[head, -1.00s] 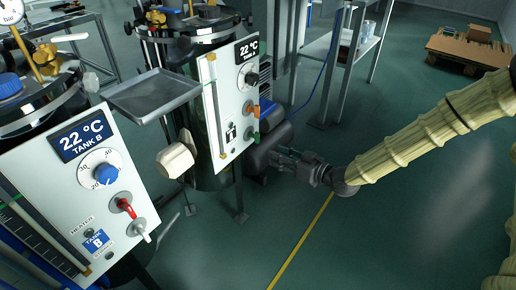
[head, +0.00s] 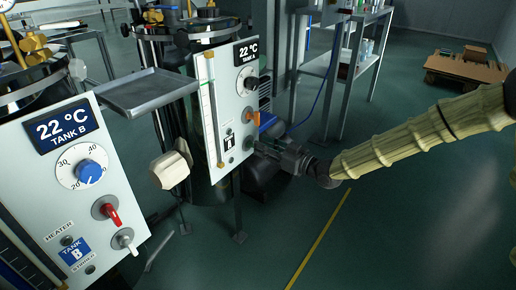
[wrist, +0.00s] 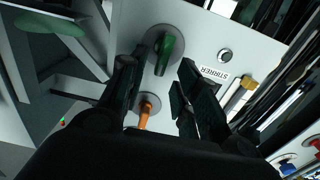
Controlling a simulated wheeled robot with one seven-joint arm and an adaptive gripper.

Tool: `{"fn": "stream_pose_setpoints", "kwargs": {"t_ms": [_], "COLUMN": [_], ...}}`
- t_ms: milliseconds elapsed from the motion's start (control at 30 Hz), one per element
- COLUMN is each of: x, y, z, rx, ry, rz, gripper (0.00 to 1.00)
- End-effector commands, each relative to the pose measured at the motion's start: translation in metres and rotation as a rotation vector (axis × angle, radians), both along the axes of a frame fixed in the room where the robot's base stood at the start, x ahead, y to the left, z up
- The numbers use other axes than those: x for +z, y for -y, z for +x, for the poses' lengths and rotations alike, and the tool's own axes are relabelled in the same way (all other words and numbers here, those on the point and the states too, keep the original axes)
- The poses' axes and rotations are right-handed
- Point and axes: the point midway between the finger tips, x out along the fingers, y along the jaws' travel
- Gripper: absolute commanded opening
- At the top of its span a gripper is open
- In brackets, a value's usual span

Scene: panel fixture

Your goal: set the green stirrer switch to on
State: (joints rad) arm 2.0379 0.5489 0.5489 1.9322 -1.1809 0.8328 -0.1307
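The green stirrer switch (wrist: 166,52) is a lever knob on a round grey base on the white Tank A panel (head: 211,84), beside the "STIRRER" label (wrist: 214,74) in the wrist view. My gripper (wrist: 158,66) is open, with one dark finger on each side of the green switch's line. The knob shows in the gap at the fingertips; I cannot tell whether they touch it. In the head view my gripper (head: 262,149) is at the panel's lower right and largely covers the green switch.
An orange switch (wrist: 146,110) sits between the fingers, nearer the palm; it also shows in the head view (head: 253,118). The Tank B panel (head: 65,190) with red and white switches stands at left. A grey tray (head: 148,92) juts out between the tanks.

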Motion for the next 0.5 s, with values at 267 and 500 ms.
{"fn": "stream_pose_setpoints", "kwargs": {"t_ms": [267,500], "x": [-0.001,0.001], "y": [-0.023,-0.027], "z": [0.017,0.020], "rx": [0.000,-0.001], "ry": [0.000,0.000], "rz": [0.000,0.001], "gripper": [0.32,0.32]}}
